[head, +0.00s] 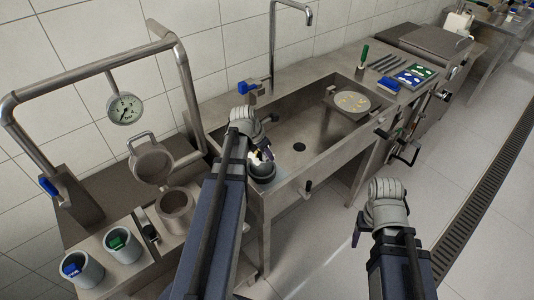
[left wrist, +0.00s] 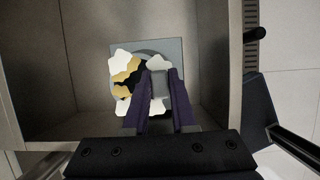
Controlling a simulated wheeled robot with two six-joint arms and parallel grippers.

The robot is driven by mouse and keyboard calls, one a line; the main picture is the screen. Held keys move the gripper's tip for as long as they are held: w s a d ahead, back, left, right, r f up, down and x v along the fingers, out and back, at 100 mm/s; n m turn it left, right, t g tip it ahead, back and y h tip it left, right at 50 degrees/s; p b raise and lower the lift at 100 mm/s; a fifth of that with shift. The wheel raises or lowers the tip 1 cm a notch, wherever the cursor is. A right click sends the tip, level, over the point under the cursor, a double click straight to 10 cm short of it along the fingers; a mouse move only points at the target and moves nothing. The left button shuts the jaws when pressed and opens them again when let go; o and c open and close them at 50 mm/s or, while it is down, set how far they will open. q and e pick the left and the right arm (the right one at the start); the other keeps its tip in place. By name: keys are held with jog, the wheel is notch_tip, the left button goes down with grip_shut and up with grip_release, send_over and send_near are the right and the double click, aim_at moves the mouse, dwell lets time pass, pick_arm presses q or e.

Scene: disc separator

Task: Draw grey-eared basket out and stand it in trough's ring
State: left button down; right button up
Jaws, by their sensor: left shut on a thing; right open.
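My left gripper (head: 264,156) is over the near left end of the steel trough (head: 318,165). In the left wrist view its purple fingers (left wrist: 157,90) are shut on a grey ear (left wrist: 158,84) of the basket. The basket holds a jagged stack of white, yellow and black pieces (left wrist: 126,80). Below it is a grey square base with a round ring (left wrist: 172,47) in the trough; the ring (head: 263,174) also shows in the head view. I cannot tell whether the basket touches the ring's floor. My right gripper (head: 360,230) is open and empty, in front of the trough.
A separator bowl (head: 176,208) with an open lid (head: 152,163) stands at left, near a gauge (head: 124,108). Two grey cups (head: 84,271) hold a blue and a green block. The trough's middle is clear.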

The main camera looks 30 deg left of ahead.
pick_arm(q)
jog(key=shift+f+b, duration=0.3)
jog(key=shift+b, duration=0.05)
jog(key=c, duration=0.6)
grip_release()
jog(key=shift+c, duration=0.2)
jog(key=p+v, duration=0.7)
jog(key=v, duration=0.1)
jog(key=shift+f, duration=0.1)
